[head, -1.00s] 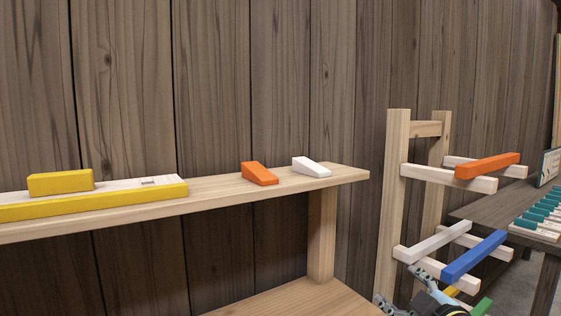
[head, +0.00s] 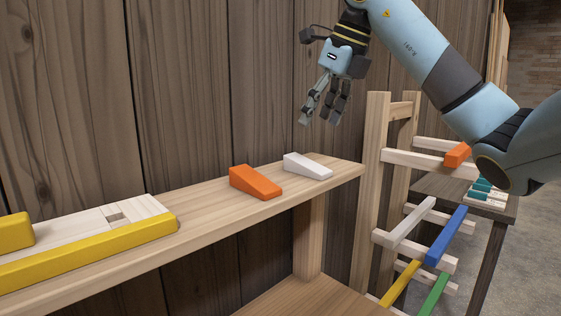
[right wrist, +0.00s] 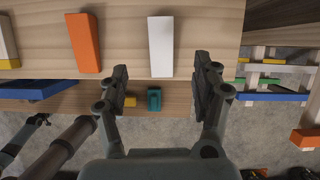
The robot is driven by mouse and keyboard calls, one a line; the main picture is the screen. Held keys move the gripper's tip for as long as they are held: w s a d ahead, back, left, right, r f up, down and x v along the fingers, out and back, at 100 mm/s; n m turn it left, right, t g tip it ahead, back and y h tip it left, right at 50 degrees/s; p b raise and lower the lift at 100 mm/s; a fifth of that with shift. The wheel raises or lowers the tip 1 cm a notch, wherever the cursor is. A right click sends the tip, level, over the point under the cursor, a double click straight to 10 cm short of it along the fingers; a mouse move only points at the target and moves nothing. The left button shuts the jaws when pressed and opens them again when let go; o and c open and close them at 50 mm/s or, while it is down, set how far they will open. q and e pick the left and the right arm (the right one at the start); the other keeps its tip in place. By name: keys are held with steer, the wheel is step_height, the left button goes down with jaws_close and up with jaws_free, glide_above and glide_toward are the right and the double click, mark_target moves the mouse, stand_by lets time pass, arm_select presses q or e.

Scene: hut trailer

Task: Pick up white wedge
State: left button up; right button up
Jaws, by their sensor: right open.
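The white wedge (head: 308,166) lies on the wooden shelf near its right end, beside an orange wedge (head: 255,182). My right gripper (head: 322,122) hangs above the white wedge in the head view, fingers pointing down, empty and clear of it. In the right wrist view the white wedge (right wrist: 160,46) lies ahead of the right gripper (right wrist: 160,62), between the lines of its two spread fingers. The orange wedge (right wrist: 84,43) is left of the fingers there. My left gripper is not in the head view.
A yellow-edged board (head: 110,236) with a yellow block (head: 14,231) lies on the shelf (head: 215,211) at the left. A wooden rack (head: 368,190) with coloured bars stands right of the shelf. A dark table (head: 460,195) is behind it. The plank wall is close behind the shelf.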

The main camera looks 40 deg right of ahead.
mark_target(301, 159)
steer(key=b+x, duration=0.1)
steer(key=x, duration=0.1)
steer(key=b+x, duration=0.2)
steer(key=x, duration=0.1)
steer(key=shift+s+d+f, duration=0.15)
steer(key=shift+s, duration=0.1)
steer(key=shift+w+f, duration=0.2)
steer(key=x, duration=0.4)
steer(key=shift+w, duration=0.25)
steer(key=shift+w+f, duration=0.1)
steer(key=shift+f, duration=0.2)
steer(key=shift+c, duration=0.5)
steer(key=c, duration=1.1)
